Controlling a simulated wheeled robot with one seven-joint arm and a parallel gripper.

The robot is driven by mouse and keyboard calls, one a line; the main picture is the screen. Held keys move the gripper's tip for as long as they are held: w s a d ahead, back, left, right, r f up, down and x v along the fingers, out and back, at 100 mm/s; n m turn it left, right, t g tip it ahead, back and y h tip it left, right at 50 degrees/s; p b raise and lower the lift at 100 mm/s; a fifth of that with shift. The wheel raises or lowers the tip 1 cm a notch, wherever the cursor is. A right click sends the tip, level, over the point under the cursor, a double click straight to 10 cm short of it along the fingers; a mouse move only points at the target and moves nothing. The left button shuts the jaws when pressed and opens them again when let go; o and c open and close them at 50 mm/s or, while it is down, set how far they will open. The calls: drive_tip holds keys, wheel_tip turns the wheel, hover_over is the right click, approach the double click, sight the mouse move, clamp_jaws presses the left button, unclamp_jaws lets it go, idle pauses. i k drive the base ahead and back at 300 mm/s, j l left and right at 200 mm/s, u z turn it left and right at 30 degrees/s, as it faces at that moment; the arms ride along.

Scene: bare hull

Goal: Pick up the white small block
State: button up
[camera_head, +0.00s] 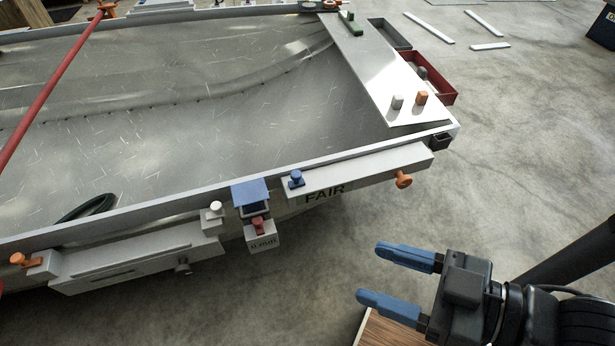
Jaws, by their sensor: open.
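A small white block (397,102) stands upright on the pale flat plate (378,68) at the right end of the metal hull. A small orange block (421,98) stands close beside it on the right, slightly apart. My gripper (371,272) is at the lower right, off the hull and nearer to me than the plate. Its two blue fingers are spread and point left, with nothing between them. The white block is well above the gripper in the picture.
A red tray (440,88) and a dark grey tray (390,33) adjoin the plate's right side. A green piece (351,24) lies on its far end. The hull's raised near rim (200,193) carries clamps and knobs. A wooden surface (385,330) is below my gripper.

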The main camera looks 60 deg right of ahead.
sight(397, 102)
drive_tip(key=z, duration=1.8)
drive_tip(key=i+l+u, duration=0.2)
drive_tip(key=u, duration=0.15)
drive_tip(key=i+l+u, duration=0.35)
drive_tip(key=k+j, duration=0.05)
drive_tip(key=k, duration=0.05)
